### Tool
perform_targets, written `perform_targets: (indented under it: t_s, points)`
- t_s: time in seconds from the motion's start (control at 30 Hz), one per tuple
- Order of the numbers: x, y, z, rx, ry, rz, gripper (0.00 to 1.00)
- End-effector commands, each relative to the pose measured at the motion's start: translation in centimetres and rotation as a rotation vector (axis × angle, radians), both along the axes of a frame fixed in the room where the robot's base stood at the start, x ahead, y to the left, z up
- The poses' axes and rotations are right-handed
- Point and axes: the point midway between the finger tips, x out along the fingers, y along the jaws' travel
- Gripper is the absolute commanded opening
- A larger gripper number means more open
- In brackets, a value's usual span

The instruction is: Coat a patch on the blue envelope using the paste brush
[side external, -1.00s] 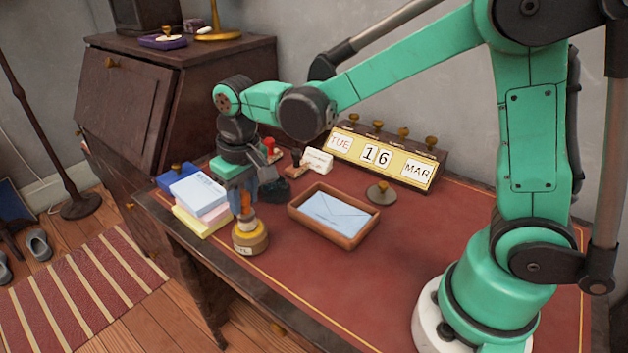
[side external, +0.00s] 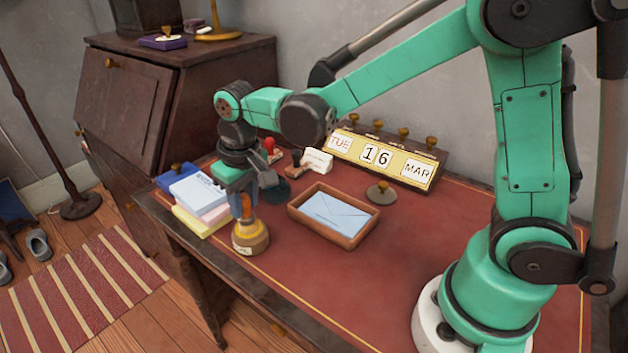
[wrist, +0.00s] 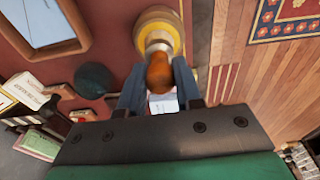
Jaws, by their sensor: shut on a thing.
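The paste brush shows as an orange-brown handle (side external: 247,208) standing up from the paste pot (side external: 251,238); its bristles are hidden in the pot. In the wrist view the handle (wrist: 159,72) lies between my fingers, with the yellow-rimmed pot (wrist: 158,28) beyond it. My gripper (side external: 243,207) points down over the pot and is shut on the handle. The blue envelope (side external: 336,214) lies flat in a brown tray (side external: 318,231) to the right of the pot. A corner of the envelope also shows in the wrist view (wrist: 38,18).
A stack of pads and boxes (side external: 199,193) stands close left of my gripper. Stamps (side external: 296,164), a calendar block (side external: 385,157) and a round knobbed piece (side external: 382,193) stand behind the tray. A dark round thing (wrist: 95,80) lies near the pot. The desk's right front is clear.

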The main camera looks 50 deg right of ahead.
Motion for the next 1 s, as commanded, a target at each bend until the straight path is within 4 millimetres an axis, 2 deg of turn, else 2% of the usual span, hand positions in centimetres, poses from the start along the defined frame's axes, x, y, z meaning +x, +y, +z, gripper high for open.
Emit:
perform_targets:
  t_s: [0.57,1.0]
  points:
    - [0.0,0.0,0.0,0.000,0.000,0.000,0.00]
    - [0.0,0.0,3.8,0.000,0.000,0.000,0.00]
